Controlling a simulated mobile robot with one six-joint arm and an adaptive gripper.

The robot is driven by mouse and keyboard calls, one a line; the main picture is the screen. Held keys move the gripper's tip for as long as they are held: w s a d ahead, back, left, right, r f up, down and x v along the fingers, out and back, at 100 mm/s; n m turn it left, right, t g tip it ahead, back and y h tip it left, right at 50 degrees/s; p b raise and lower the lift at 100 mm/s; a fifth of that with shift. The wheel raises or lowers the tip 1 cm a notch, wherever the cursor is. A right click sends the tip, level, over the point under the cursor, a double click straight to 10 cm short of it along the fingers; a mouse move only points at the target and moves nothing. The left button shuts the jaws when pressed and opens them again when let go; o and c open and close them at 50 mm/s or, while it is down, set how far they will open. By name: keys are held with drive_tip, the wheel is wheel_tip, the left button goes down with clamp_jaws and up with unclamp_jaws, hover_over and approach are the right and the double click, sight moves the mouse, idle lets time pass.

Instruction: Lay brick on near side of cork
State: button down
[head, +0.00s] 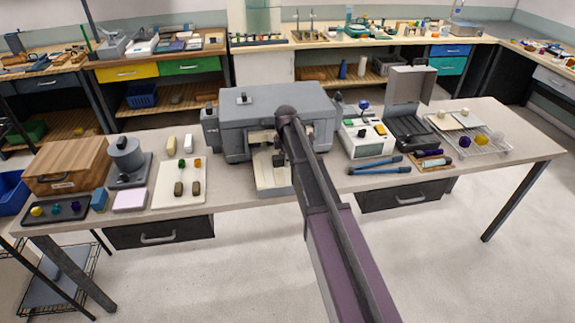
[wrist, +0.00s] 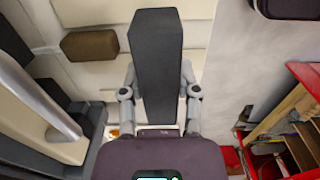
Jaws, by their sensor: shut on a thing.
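My gripper (wrist: 158,92) has its two fingers closed on the sides of a dark grey oblong block, likely the brick (wrist: 156,50). The block points away from the gripper, in the middle of the wrist view. A brown block, perhaps the cork (wrist: 90,45), lies on a cream surface left of the held block, with a gap between them. In the head view my arm reaches to the front of a large grey machine (head: 240,118). A cream plate (head: 272,184) lies there. The fingertips are hard to make out in that view.
Left of the machine, a cream board (head: 165,195) bears two brown pieces and small coloured ones. A white device (head: 368,145) and blue-handled tool (head: 375,169) stand right.

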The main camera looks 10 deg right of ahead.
sight(286, 171)
drive_tip(key=shift+w+d, duration=0.1)
drive_tip(key=shift+w, duration=0.4)
drive_tip(key=shift+w+d+f+b, duration=0.1)
drive_tip(key=shift+w+f+b, duration=0.15)
drive_tip(key=shift+f+b, duration=0.05)
drive_tip(key=shift+s+f+b, duration=0.1)
drive_tip(key=shift+f+b, duration=1.4)
drive_tip(key=shift+b, duration=0.05)
drive_tip(key=shift+f+b, duration=0.4)
drive_tip(key=c, duration=0.6)
unclamp_jaws()
drive_tip(key=shift+r, duration=0.25)
wheel_tip(286, 171, up, 12)
drive_tip(key=p, duration=1.3)
drive_tip(key=shift+r, duration=0.15)
